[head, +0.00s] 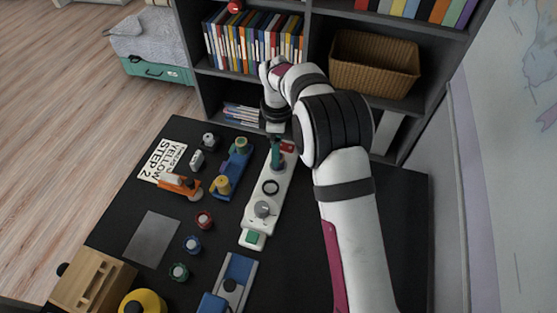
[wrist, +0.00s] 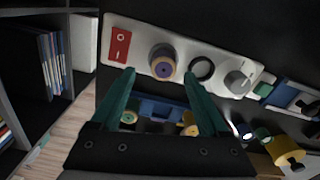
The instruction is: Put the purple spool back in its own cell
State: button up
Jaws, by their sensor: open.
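My gripper's two teal fingers are apart, with nothing visibly held. In the head view, my gripper (head: 277,153) points down over the far end of the white panel (head: 284,182), and the round piece cannot be made out there. I cannot tell which cell is the spool's own.
The panel carries a red switch (head: 287,147), a black ring (head: 270,187) and a grey knob (head: 262,209). Left are a blue fixture (head: 226,184), an orange clamp (head: 178,184) and several small round pieces. A wooden block (head: 92,281) stands front left. Shelves rise behind.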

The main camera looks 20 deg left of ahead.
jog(key=f, duration=0.4)
jog(key=shift+s+d, duration=0.2)
grip_shut()
